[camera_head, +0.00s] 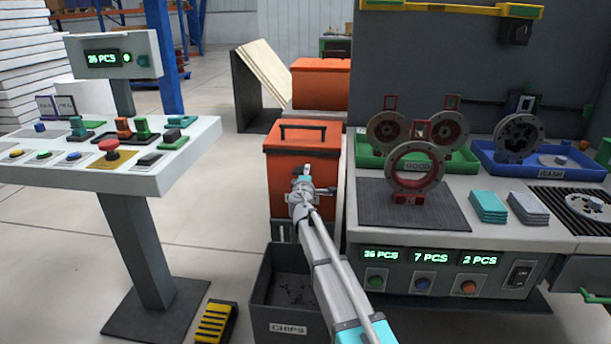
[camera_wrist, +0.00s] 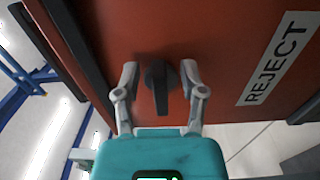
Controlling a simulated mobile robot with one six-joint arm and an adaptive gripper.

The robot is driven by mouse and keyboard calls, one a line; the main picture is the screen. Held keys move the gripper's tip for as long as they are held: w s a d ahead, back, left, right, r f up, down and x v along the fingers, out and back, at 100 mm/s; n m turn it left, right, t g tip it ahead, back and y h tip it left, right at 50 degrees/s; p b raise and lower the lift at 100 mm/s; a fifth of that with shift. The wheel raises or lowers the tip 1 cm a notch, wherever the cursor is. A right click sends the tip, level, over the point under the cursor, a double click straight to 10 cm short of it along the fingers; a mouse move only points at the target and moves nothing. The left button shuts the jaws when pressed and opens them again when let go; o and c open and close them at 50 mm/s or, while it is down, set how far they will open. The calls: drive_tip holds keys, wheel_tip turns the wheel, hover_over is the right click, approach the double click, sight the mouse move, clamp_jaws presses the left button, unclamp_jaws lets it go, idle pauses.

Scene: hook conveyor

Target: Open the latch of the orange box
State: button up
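The orange box (camera_head: 284,163) stands upright beside the grey bench in the head view, its lid with a black handle (camera_head: 303,127) down. Its front face fills much of the wrist view (camera_wrist: 100,25), with a white REJECT label (camera_wrist: 278,60). A black latch (camera_wrist: 161,85), a round base with a narrow bar, sits on that face. My gripper (camera_wrist: 160,76) is open, with one finger on each side of the latch and a small gap visible on both sides. In the head view my gripper (camera_head: 303,178) is in front of the box and the latch is hidden.
A dark CHIPS bin (camera_head: 287,329) stands on the floor below my arm. The grey bench (camera_head: 440,240) is close on the right, and a control console (camera_head: 150,180) stands left. Another orange box (camera_head: 320,88) is behind. Floor between console and box is clear.

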drive_tip(key=shift+s, duration=0.1)
drive_tip(key=s, duration=1.1)
drive_tip(key=shift+s+a, duration=0.2)
drive_tip(key=shift+s, duration=0.2)
idle(0.3)
